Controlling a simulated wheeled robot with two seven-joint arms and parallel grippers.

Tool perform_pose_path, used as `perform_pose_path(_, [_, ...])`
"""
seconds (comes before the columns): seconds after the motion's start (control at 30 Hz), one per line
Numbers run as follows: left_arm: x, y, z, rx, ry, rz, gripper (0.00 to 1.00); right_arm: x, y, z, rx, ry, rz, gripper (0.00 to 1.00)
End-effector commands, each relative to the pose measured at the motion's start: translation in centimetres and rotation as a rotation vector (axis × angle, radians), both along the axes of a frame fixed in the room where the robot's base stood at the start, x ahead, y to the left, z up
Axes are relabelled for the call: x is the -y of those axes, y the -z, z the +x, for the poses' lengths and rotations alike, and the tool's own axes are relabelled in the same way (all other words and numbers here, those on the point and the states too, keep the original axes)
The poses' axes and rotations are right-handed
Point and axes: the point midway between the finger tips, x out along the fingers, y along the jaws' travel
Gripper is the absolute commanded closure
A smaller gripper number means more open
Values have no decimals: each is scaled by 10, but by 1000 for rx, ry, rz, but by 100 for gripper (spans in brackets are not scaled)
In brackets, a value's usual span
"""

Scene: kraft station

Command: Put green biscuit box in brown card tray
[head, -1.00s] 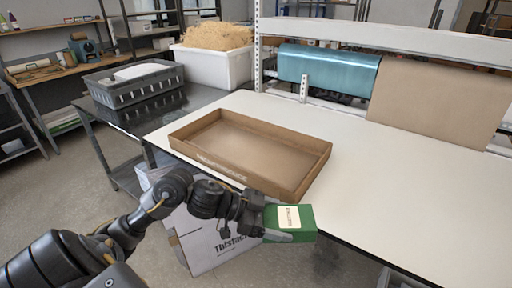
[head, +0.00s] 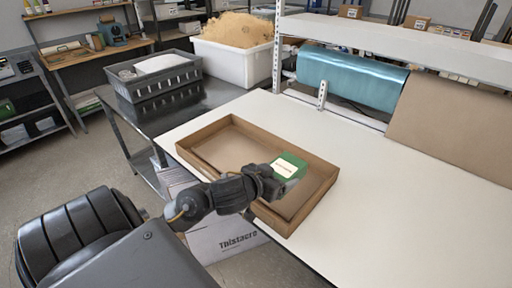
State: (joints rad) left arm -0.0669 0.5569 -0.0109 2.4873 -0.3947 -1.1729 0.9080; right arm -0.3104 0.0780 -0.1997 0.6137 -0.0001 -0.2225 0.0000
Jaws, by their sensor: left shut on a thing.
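The brown card tray (head: 214,128) lies on the white table, open at the top, and looks empty inside. The green biscuit box (head: 291,163) has a pale label on its top. My left gripper (head: 277,177) is shut on the box. In the head view the box shows over the right part of the tray; I cannot tell its exact height above the tray floor. My left forearm and gripper hide part of the tray's front wall. My right gripper is not in view.
The white table (head: 420,190) is clear to the right of the tray. A blue roll (head: 350,80) and brown paper (head: 450,115) stand behind. A grey crate (head: 155,80) and a white bin of straw (head: 235,60) are at the back left. A white carton (head: 225,240) stands below the table edge.

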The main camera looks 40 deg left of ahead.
Motion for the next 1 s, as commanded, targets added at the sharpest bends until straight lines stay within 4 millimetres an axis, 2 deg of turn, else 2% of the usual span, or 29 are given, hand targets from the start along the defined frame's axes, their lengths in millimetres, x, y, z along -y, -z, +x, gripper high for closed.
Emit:
perform_pose_path(0.13, [-3, 0, -2, 0, -13, 1, 52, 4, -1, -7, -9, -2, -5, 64])
perform_pose_path(0.27, [-7, 2, 0, 0, -14, 3, 52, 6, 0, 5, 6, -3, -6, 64])
perform_pose_path(0.4, [-29, 14, 12, -2, -15, 9, 52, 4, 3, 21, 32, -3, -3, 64])
perform_pose_path(0.47, [-42, 22, 21, -2, -15, 9, 52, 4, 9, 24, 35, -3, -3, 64])
perform_pose_path(0.67, [-86, 49, 49, 1, -14, 6, 52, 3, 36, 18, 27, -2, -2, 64])
perform_pose_path(0.7, [-90, 64, 51, 1, -12, 5, 52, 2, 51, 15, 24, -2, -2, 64])
perform_pose_path(0.8, [-101, 79, 59, 1, -11, 4, 52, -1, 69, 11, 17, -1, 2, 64])
perform_pose_path(1.0, [-114, 90, 67, 2, -10, 2, 52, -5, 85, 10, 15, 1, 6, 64])
